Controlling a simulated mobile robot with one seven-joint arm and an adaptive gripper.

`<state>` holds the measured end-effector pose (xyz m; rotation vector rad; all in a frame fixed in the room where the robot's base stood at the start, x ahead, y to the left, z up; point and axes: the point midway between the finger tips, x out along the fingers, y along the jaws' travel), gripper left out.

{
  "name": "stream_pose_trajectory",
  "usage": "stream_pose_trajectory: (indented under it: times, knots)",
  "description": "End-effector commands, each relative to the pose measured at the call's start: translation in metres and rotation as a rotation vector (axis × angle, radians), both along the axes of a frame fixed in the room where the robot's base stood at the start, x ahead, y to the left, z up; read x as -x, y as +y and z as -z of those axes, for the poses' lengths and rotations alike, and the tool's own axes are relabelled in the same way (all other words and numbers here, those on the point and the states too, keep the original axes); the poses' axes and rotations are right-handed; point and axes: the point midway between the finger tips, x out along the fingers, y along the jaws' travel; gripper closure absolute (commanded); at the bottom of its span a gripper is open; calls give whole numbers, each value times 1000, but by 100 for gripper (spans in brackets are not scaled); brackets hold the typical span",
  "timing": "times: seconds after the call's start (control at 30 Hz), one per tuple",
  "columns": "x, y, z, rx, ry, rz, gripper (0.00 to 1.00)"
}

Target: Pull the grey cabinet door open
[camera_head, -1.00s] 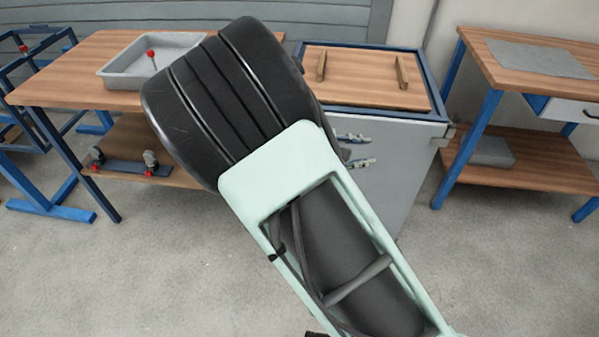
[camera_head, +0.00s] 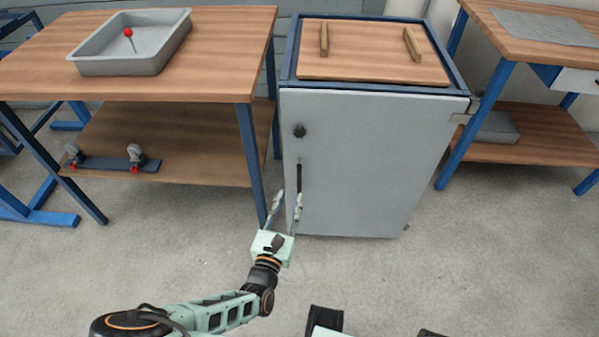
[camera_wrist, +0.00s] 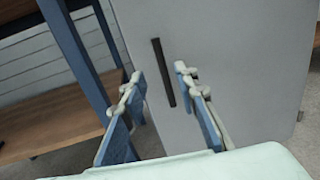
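The grey cabinet door (camera_head: 365,165) is the front of a low cabinet and looks shut. It carries a dark upright bar handle (camera_head: 299,178) near its left edge, with a round black knob (camera_head: 299,131) above it. In the wrist view the handle (camera_wrist: 163,72) stands beyond the fingertips, nearly between them and closer to the right finger. My gripper (camera_head: 287,203) is open, with its fingers apart and nothing between them. It also shows in the wrist view (camera_wrist: 158,88). I cannot tell whether a finger touches the door.
A wooden workbench (camera_head: 215,60) with blue legs stands left of the cabinet, one leg close to my gripper. It holds a grey tray (camera_head: 135,62). Another bench (camera_head: 520,150) stands at the right.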

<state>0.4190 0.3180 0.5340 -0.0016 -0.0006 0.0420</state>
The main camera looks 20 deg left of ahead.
Motion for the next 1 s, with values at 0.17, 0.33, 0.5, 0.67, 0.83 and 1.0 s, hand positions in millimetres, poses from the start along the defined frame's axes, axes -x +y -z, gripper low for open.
stream_pose_trajectory:
  times: [0.17,0.33,0.5,0.67,0.83,1.0]
  knots:
    - [-23,1,2,-1,-2,2,72]
    - [-57,1,2,0,-2,4,72]
    - [-85,2,2,-2,0,5,72]
    - [-101,4,1,-3,0,3,72]
    - [-106,4,0,-2,1,3,72]
    - [-106,4,-1,-2,1,3,72]
